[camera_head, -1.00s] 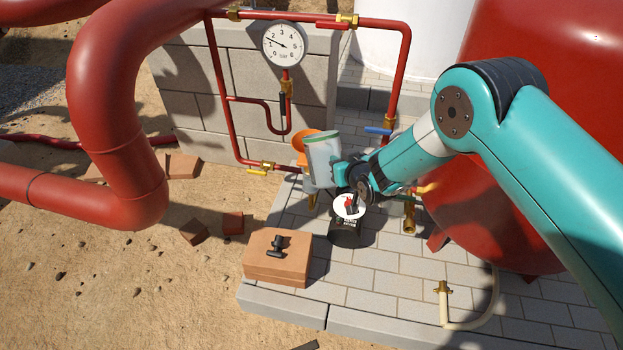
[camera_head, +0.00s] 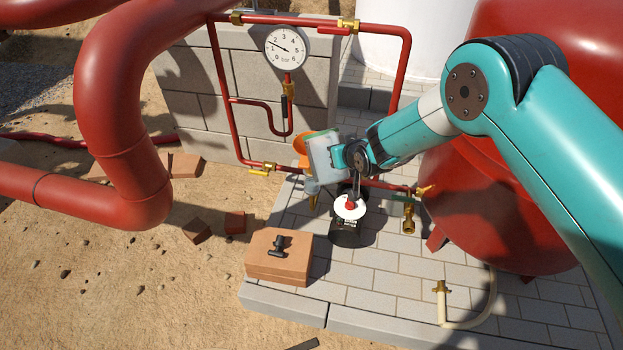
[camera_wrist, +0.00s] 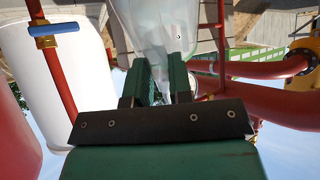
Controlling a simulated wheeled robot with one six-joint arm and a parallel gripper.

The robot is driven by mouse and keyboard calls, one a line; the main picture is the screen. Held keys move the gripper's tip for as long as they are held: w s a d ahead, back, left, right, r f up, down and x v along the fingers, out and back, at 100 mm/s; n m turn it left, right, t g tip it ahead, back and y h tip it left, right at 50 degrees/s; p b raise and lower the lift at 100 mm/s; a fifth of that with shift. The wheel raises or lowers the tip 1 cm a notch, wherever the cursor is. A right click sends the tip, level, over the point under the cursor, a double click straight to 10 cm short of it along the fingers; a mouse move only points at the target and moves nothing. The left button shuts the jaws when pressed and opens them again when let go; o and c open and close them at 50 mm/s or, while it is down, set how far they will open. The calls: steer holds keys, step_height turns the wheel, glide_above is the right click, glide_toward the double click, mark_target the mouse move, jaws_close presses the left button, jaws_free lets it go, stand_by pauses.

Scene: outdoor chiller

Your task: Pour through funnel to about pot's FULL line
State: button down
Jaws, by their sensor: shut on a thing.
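My gripper (camera_head: 341,157) is shut on a translucent pale container (camera_head: 322,150) with a greenish rim, held tilted toward the left. In the wrist view the container (camera_wrist: 158,28) is between the green fingers (camera_wrist: 160,82). An orange funnel (camera_head: 302,146) shows just behind and left of the container, mostly hidden by it. Below the container is a small grey-blue part (camera_head: 312,187), partly hidden, and I cannot tell whether it belongs to the pot. The pot's FULL line is not visible, and I cannot tell whether liquid is flowing.
A black canister with a white-and-red top (camera_head: 349,208) stands just below my gripper. A brick block with a black handle (camera_head: 279,257) lies in front. Red pipes with a pressure gauge (camera_head: 287,48) rise behind, and a big red tank (camera_head: 470,205) stands right.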

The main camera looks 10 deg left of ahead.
mark_target(335, 135)
steer(key=shift+w+a+r, duration=0.15)
steer(key=shift+w+r, duration=0.05)
steer(key=shift+r, duration=0.4)
steer(key=shift+f, duration=0.1)
steer(key=shift+w+a+r+g+h+p, duration=0.15)
steer(key=shift+w+r+g, duration=0.1)
steer(key=shift+r, duration=0.2)
steer(key=shift+w+a+r+g+h+p, duration=0.15)
steer(key=shift+r+g, duration=0.1)
steer(key=shift+r, duration=0.15)
steer(key=shift+w+r+g, duration=0.1)
steer(key=shift+r+g, duration=0.05)
steer(key=shift+g, duration=0.15)
steer(key=shift+r, duration=0.1)
steer(key=shift+w+a+r+h, duration=0.2)
steer(key=shift+w+r+h, duration=0.05)
steer(key=shift+r+h, duration=0.1)
steer(key=shift+w+g+b, duration=0.1)
steer(key=shift+g+b, duration=0.2)
steer(key=shift+b, duration=0.6)
